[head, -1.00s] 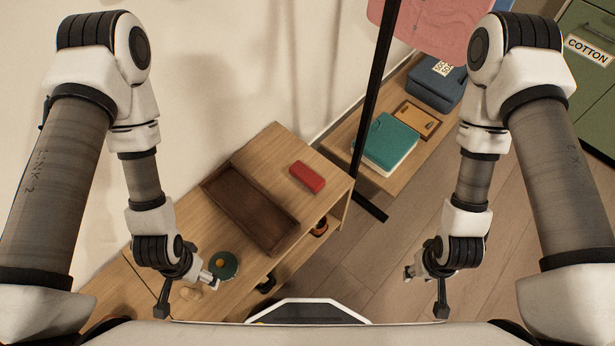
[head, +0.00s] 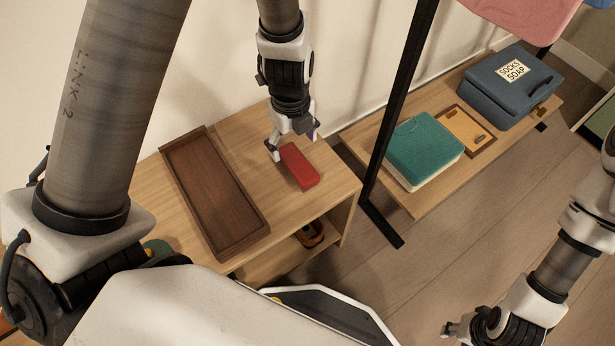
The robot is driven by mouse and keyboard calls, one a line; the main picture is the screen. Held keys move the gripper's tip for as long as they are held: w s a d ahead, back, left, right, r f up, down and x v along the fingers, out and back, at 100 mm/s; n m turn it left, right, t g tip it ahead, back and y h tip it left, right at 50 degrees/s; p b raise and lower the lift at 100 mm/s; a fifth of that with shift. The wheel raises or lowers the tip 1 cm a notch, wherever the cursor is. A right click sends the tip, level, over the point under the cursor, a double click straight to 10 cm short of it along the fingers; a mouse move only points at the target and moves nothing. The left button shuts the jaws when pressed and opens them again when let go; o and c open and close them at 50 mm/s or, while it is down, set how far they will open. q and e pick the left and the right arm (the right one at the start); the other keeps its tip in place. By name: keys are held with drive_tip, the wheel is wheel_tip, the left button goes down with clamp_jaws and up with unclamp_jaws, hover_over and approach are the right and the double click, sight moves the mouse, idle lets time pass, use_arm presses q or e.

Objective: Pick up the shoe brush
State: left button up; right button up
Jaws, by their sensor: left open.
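A red oblong block (head: 299,167), which looks like the shoe brush though no bristles show, lies on the wooden bench (head: 330,193) to the right of a dark brown tray. My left gripper (head: 292,146) is open and points down at the far end of the block. One finger is on the left side of the block and the other on the right. I cannot tell whether they touch it. My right gripper (head: 456,332) is at the lower right, far from the block, with its jaw state unclear.
The empty brown tray (head: 262,232) lies beside the block. A black rack post (head: 399,100) stands to the right.

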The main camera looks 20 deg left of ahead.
sight(294, 158)
use_arm(q)
drive_tip(key=f, duration=0.2)
drive_tip(key=f+b, duration=0.1)
drive_tip(key=f, duration=0.2)
drive_tip(key=f+b, duration=0.1)
drive_tip(key=f, duration=0.1)
drive_tip(key=shift+w+a+f, duration=0.25)
drive_tip(key=shift+w+f, duration=0.1)
drive_tip(key=shift+w, duration=0.05)
drive_tip(key=shift+r, duration=0.1)
drive_tip(key=shift+f+b, duration=0.25)
drive_tip(key=shift+b, duration=0.3)
drive_tip(key=c, duration=1.3)
